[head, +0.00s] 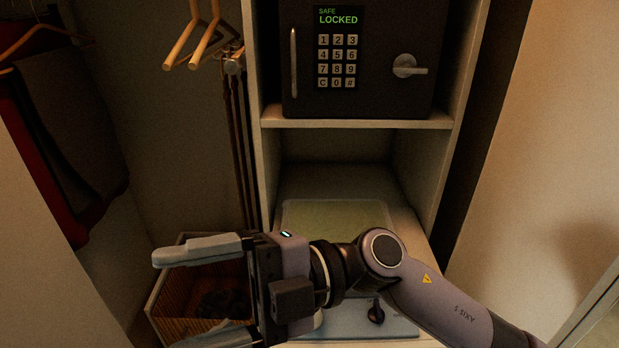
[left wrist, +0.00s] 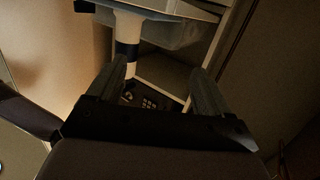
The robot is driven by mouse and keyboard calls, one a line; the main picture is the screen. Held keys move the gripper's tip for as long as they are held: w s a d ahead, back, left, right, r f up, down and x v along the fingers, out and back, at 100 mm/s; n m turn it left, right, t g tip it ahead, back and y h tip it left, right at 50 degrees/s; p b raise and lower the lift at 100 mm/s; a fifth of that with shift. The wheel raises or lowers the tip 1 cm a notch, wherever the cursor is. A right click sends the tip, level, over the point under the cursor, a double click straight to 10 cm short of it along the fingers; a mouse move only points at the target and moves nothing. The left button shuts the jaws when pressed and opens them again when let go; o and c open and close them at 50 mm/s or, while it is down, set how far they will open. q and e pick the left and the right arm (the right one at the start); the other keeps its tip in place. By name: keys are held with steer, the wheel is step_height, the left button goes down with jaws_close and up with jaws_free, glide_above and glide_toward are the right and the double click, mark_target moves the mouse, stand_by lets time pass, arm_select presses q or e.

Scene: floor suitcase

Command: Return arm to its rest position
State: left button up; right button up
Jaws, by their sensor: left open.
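My right arm reaches in from the lower right of the head view, across the front of the lower shelf compartment. Its gripper (head: 168,302) points left, with its fingers wide apart and nothing between them. My left gripper (left wrist: 158,88) is not visible in the head view. In the left wrist view its two fingers are spread, with no object held between them. Beyond those fingers is a dark panel with keypad buttons (left wrist: 149,103).
A black safe (head: 378,95) reading "LOCKED" sits on the shelf (head: 355,124). A flat pale panel (head: 335,213) lies below, partly behind my arm. A wooden-sided basket (head: 165,290) is behind the right gripper. Wooden hangers (head: 208,45) and dark clothes (head: 75,130) hang at left.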

steer(key=w+d+m+t+y+p, duration=0.2)
steer(key=w+d+m+t+y, duration=0.55)
steer(key=m+t, duration=0.75)
steer(key=w+d+f+m+t+h, duration=0.65)
steer(key=f+m+t+h, duration=0.3)
steer(key=m+h, duration=0.2)
steer(key=s+d+f+m+h+p, duration=0.25)
steer(key=d+f+m+h, duration=0.25)
steer(key=d+f+h, duration=0.55)
arm_select(q)
steer(key=s+a+f+n+g+y, duration=0.3)
steer(key=s+a+f+y, duration=0.3)
steer(key=s, duration=0.5)
steer(key=shift+a+n+g+y, duration=0.4)
steer(key=shift+a+y, duration=0.1)
steer(key=shift+a, duration=0.5)
arm_select(e)
steer(key=s+d+f+g, duration=0.3)
steer(key=s+f, duration=0.3)
steer(key=f, duration=0.1)
steer(key=s+d+f+m+g+h, duration=0.1)
steer(key=s+d+f+g, duration=0.2)
steer(key=s+f, duration=0.3)
steer(key=shift+f, duration=0.5)
steer(key=shift+m, duration=0.25)
